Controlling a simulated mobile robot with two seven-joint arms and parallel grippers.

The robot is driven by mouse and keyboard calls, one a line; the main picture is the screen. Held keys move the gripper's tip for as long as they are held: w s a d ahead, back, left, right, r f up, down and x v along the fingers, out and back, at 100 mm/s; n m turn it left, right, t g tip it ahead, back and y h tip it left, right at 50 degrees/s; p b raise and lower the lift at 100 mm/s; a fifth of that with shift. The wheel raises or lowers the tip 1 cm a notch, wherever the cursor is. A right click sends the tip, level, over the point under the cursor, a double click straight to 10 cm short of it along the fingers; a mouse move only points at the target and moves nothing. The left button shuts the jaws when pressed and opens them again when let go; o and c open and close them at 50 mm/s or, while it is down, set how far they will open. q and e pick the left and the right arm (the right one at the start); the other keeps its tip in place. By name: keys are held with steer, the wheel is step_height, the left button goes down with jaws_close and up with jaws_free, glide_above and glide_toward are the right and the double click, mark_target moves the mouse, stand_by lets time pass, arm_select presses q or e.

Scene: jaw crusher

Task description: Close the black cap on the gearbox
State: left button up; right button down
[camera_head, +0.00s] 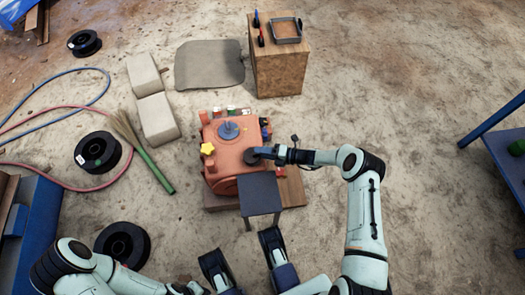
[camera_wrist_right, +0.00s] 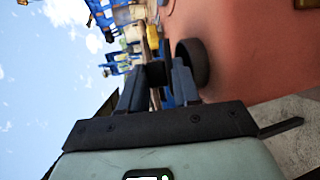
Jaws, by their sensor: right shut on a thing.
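The gearbox (camera_head: 225,170) is an orange-red housing in the middle of the head view, with a blue fitting (camera_head: 229,130) and a yellow star-shaped knob (camera_head: 207,149) on top. The black cap (camera_head: 251,157) is at its right side. It also shows in the right wrist view as a dark round disc (camera_wrist_right: 194,63) beside the orange surface. My right gripper (camera_head: 264,153) reaches in from the right and is shut on a dark part at the cap, between its fingers (camera_wrist_right: 158,76).
A dark grey stand (camera_head: 260,193) is in front of the gearbox. A wooden box (camera_head: 279,70) with tools and a tray stands behind it. Black spools (camera_head: 97,150), hoses and a broom (camera_head: 143,155) lie left. A blue frame (camera_head: 492,125) is at the right; ground between is clear.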

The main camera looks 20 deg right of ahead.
steer(key=shift+w+d+f+m+t+y, duration=0.1)
steer(key=shift+f+m+t+y, duration=0.1)
steer(key=shift+m+t+y, duration=0.3)
steer(key=c, duration=1)
jaws_free()
steer(key=shift+o, duration=0.2)
steer(key=shift+f, duration=0.1)
steer(key=shift+s+f, duration=0.15)
steer(key=shift+s, duration=0.05)
steer(key=shift+d, duration=0.1)
